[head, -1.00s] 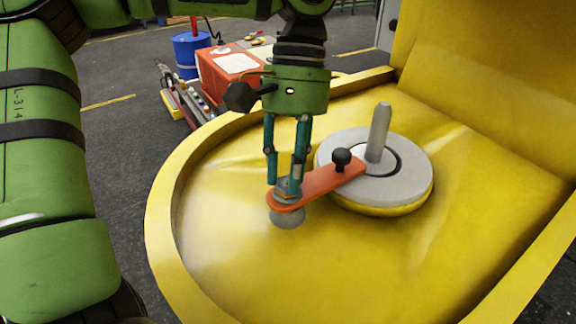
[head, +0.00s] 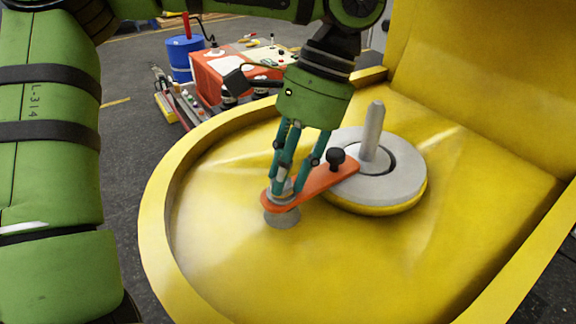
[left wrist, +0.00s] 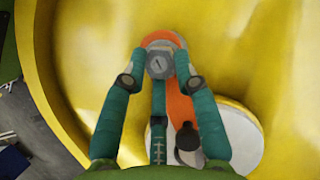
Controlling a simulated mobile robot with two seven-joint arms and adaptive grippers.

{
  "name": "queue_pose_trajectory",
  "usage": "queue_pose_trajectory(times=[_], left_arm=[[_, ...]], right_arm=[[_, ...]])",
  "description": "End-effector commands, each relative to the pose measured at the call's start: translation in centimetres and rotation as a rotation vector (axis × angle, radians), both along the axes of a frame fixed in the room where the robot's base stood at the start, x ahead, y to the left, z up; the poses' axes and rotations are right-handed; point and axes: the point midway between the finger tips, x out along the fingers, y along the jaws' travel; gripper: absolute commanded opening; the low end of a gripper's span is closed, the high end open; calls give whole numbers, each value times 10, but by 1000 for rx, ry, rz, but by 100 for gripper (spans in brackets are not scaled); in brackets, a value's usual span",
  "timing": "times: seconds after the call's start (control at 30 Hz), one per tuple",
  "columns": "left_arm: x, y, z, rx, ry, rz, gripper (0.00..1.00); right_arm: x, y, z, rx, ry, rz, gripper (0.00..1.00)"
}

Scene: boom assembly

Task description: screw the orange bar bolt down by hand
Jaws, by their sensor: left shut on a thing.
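The orange bar (head: 322,180) lies from a small grey post (head: 281,217) to the round grey disc (head: 398,178). A black knob (head: 336,157) stands on it near the disc end. The bolt, a grey hex head, sits at the bar's other end above the post; it shows best in the left wrist view (left wrist: 159,64). My left gripper (head: 284,190) reaches down from above and is shut on the bolt head, its teal fingers on either side of it. The bolt's thread is hidden. My right gripper is not in view.
A yellow curved shell with a raised rim (head: 160,215) surrounds the disc and post. An upright grey pin (head: 373,130) rises from the disc beside the bar. A red box (head: 225,72) and a blue barrel (head: 188,55) stand on the floor behind.

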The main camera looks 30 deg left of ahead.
Motion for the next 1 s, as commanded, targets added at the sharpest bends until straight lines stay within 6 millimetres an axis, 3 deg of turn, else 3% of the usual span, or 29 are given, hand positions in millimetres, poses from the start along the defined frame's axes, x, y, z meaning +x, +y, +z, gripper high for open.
queue_pose_trajectory(times=[0.57,0.6,0.63,1.0], left_arm=[[-1,0,0,2,3,-34,0],[-1,0,0,3,3,-33,38],[-1,0,0,3,3,-33,50],[0,0,1,1,0,-32,53]], right_arm=[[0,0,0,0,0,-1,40],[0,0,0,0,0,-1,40],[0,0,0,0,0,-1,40],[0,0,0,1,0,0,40]])
